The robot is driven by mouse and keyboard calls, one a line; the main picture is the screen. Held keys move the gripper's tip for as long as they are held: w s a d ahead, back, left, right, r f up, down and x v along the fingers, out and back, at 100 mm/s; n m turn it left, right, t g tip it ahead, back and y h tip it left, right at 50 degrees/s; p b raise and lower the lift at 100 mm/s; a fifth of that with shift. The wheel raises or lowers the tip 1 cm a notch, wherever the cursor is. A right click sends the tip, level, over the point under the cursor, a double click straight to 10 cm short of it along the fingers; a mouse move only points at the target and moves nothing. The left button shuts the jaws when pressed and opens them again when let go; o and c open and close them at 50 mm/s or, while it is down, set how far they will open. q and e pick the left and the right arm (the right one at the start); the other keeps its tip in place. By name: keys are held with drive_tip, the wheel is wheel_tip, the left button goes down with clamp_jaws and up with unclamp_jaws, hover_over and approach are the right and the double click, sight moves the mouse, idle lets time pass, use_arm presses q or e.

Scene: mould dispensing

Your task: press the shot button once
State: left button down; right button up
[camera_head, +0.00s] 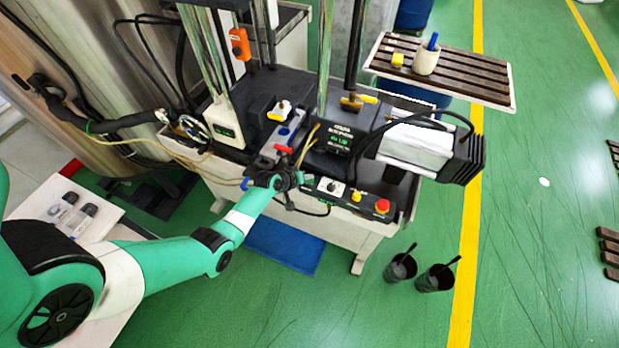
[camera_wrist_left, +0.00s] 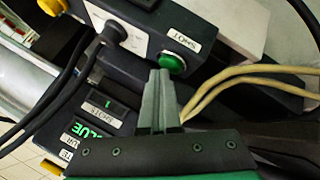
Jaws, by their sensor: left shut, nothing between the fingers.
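The shot button is a round green button (camera_wrist_left: 173,65) beside a white SHOT label on a dark control box, seen in the left wrist view. My left gripper (camera_wrist_left: 159,74) is shut and empty, its fingertips right by the button's edge. I cannot tell whether they touch it. My right gripper is not in view.
The same box has a white-plated knob (camera_head: 334,187), a yellow button (camera_head: 356,196) and a red button (camera_head: 382,206). A dark display unit (camera_head: 338,138) with green digits stands behind it. Cream cables (camera_wrist_left: 235,78) run close to my fingers. Two dark cups (camera_head: 400,267) stand in front on the floor.

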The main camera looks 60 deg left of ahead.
use_arm(q)
wheel_tip(320, 180, up, 6)
drive_tip(key=p, duration=0.6)
drive_tip(key=shift+r, duration=0.1)
idle(0.6)
